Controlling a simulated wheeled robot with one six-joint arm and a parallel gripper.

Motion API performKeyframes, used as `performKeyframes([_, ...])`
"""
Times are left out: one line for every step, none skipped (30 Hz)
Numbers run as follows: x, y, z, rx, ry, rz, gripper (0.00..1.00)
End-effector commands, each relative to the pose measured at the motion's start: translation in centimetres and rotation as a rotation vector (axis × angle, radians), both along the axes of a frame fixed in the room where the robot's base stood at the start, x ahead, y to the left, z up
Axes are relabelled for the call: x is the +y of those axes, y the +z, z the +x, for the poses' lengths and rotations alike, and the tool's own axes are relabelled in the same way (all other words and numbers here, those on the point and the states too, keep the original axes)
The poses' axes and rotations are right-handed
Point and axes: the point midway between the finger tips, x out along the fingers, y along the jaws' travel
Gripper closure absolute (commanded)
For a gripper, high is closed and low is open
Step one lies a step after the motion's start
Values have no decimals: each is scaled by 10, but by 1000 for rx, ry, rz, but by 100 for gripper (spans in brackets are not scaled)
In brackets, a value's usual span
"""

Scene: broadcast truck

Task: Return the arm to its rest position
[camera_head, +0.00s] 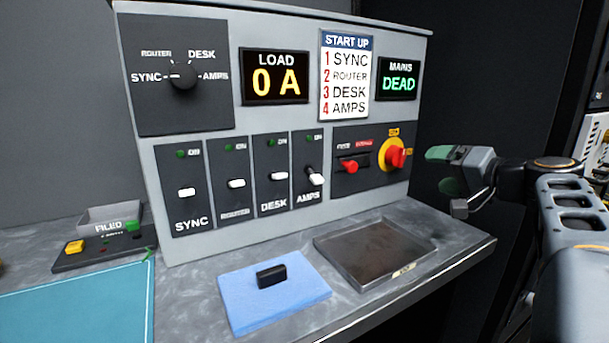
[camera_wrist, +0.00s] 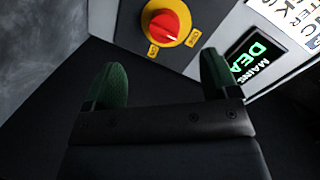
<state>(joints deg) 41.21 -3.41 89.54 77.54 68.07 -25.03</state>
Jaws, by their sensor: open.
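My gripper (camera_head: 446,170) is at the right of the head view, at the end of my arm, which reaches in from the right edge. Its two green-tipped fingers are apart with nothing between them. They point toward the right side of the grey control panel (camera_head: 240,130). In the wrist view the gripper (camera_wrist: 160,90) shows both fingers spread, with the red rotary knob on its yellow plate (camera_wrist: 168,24) beyond them. The fingers look clear of the knob. In the head view the same red knob (camera_head: 397,157) is just left of the fingertips.
The panel carries a LOAD display (camera_head: 275,77) reading 0 A and a MAINS display (camera_head: 397,79) reading DEAD. Several switches line its lower half. A dark tray (camera_head: 412,268) and a blue pad (camera_head: 300,310) with a black block (camera_head: 271,275) lie on the counter.

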Motion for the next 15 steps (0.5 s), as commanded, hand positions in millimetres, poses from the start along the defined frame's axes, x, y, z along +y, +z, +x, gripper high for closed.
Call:
performKeyframes([16, 16, -1, 50, 18, -16, 19])
performKeyframes([26, 17, -2, 88, 29, -30, 19])
performKeyframes([40, 17, -4, 143, 42, -51, 19])
performKeyframes([50, 17, -7, 187, 52, -70, 19])
performKeyframes([61, 16, -11, 232, 64, -92, 19])
performKeyframes([75, 15, -17, 289, 78, -125, 19])
performKeyframes([85, 14, -22, 331, 90, -152, 19])
performKeyframes([94, 12, -28, 372, 100, -180, 19])
performKeyframes([105, 11, -36, 423, 114, -221, 19])
performKeyframes([113, 9, -44, 460, 125, -252, 19])
performKeyframes([120, 9, -51, 494, 136, -286, 19])
performKeyframes([129, 8, -62, 538, 150, -334, 19])
performKeyframes([135, 7, -70, 568, 161, -370, 19])
performKeyframes([140, 7, -78, 596, 171, -410, 19])
performKeyframes([146, 7, -89, 629, 185, -461, 19])
